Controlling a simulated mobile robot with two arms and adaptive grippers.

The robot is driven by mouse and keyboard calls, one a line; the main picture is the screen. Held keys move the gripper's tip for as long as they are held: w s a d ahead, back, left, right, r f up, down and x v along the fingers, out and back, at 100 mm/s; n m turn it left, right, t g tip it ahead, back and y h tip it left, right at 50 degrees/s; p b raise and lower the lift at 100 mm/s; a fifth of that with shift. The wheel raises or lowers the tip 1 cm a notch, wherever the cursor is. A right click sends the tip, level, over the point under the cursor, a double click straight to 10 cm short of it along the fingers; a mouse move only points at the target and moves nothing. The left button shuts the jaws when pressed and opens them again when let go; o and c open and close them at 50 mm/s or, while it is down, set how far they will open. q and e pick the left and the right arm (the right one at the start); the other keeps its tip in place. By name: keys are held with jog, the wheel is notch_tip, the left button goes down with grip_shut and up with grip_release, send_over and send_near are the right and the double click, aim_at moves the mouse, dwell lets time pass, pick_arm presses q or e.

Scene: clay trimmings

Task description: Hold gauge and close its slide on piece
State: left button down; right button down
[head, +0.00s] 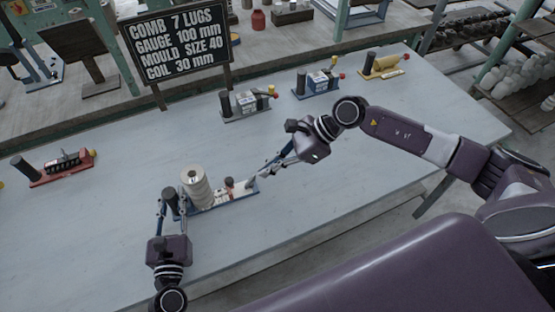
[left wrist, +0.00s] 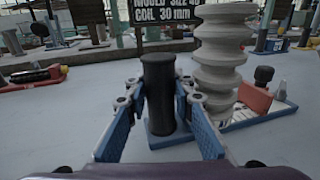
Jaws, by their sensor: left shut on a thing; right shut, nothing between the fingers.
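The gauge (head: 222,208) is a long blue-edged base with a pale plate, lying on the grey table. A black post (left wrist: 159,92) stands at its left end. A cream ribbed piece (head: 197,186) stands upright on the gauge beside the post; it also shows in the left wrist view (left wrist: 222,65). Right of it is a small red slide (left wrist: 255,98) with a dark knob, apart from the piece. My left gripper (head: 172,206) is shut on the black post, fingers on both sides. My right gripper (head: 255,181) is shut and empty at the gauge's right end, near the slide; contact is unclear.
A sign (head: 178,45) reads comb 7 lugs, gauge 100 mm, mould size 40, coil 30 mm. Behind stand a grey-topped gauge (head: 246,104), a blue one (head: 318,84) and a yellow one (head: 383,67). A red one (head: 62,167) lies left. The table between is clear.

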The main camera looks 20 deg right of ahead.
aim_at(229, 181)
jog(key=x, duration=0.3)
jog(key=shift+a+f, duration=0.15)
jog(key=shift+a, duration=0.25)
jog(key=shift+w+a, duration=0.2)
jog(key=shift+a, duration=0.35)
jog(key=shift+w+a, duration=0.15)
jog(key=shift+a, duration=0.4)
jog(key=shift+w+a, duration=0.15)
jog(key=shift+a, duration=0.35)
jog(key=a, duration=0.4)
jog(key=shift+a, duration=0.1)
